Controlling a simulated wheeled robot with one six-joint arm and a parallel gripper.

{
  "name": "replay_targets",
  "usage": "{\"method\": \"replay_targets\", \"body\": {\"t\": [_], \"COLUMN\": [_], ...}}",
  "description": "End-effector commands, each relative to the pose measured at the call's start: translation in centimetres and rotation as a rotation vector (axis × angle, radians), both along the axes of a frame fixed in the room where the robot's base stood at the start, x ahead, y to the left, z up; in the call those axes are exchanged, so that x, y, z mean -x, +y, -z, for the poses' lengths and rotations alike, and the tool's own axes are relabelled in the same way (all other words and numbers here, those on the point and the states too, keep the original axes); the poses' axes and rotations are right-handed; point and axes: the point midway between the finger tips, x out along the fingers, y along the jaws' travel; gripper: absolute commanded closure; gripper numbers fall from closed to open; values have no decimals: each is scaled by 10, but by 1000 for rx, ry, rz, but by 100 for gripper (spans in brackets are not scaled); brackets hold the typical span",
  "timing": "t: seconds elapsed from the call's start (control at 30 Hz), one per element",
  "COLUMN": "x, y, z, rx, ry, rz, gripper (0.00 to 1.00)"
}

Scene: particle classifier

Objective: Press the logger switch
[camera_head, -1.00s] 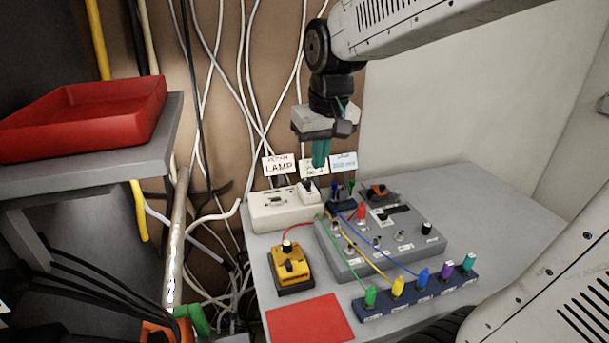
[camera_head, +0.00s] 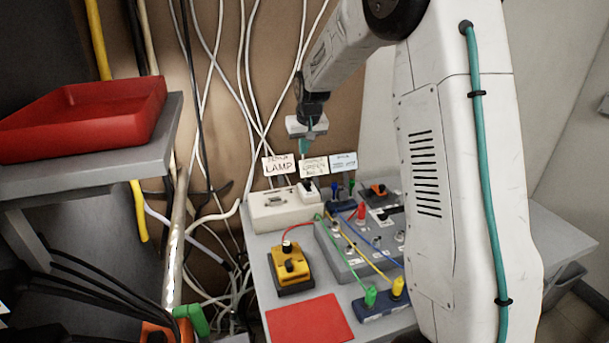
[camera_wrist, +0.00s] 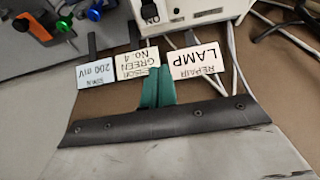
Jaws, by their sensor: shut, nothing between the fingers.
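My gripper (camera_head: 306,140) has teal fingers, shut and empty, near the label cards behind the white socket box (camera_head: 268,210). In the wrist view the fingers (camera_wrist: 157,88) overlap the lower part of the green card. A black part marked "ON" (camera_wrist: 150,12) sits on the white housing beyond the fingertips, apart from them. No part reads "logger", so I cannot tell which is the logger switch.
Cards read "Repair lamp" (camera_head: 278,165), "Poison green No. 4" (camera_head: 314,167) and "200 mV" (camera_wrist: 96,72). Coloured plugs and cables cross the panel. My arm hides the table's right side. A red mat (camera_head: 308,320) lies in front; a red tray (camera_head: 85,118) stands left.

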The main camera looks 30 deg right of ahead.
Motion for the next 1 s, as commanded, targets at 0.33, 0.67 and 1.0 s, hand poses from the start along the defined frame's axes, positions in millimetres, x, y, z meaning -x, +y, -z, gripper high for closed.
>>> {"method": "replay_targets", "body": {"t": [0.33,0.67,1.0], "x": [-10,-31,4], "y": [-2,-6,1], "z": [33,95,94], "rx": [-1,-1,0], "ry": [4,3,1], "rz": [0,0,0], "gripper": [100,100,100]}}
